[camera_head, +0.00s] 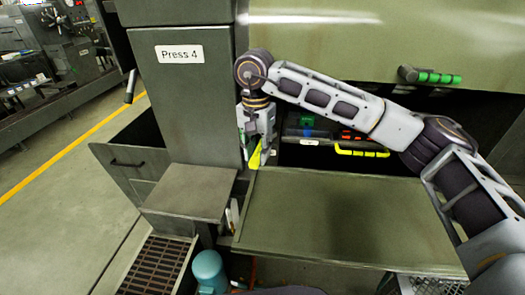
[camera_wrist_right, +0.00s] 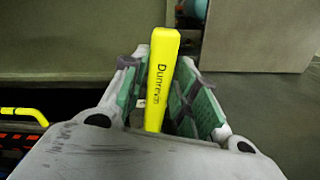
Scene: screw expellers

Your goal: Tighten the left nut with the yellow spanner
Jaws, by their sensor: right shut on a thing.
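My right gripper (camera_head: 258,148) is in front of the grey press column, at the left end of the opening under the green housing. It is shut on the yellow spanner (camera_head: 255,158), whose yellow part points down in the head view. In the right wrist view the yellow spanner (camera_wrist_right: 161,75) stands out between the two green-padded fingers of my right gripper (camera_wrist_right: 160,90), with dark lettering on its handle. The spanner's jaw end cannot be made out. My left gripper is not in view. I cannot make out the left nut in either view.
A green shelf (camera_head: 340,215) lies below the opening, with a clear top. A grey step-like box (camera_head: 190,190) stands at its left. A yellow handle (camera_head: 362,153) and a green handle (camera_head: 430,76) stick out at right. The press column (camera_head: 185,95) is labelled "Press 4".

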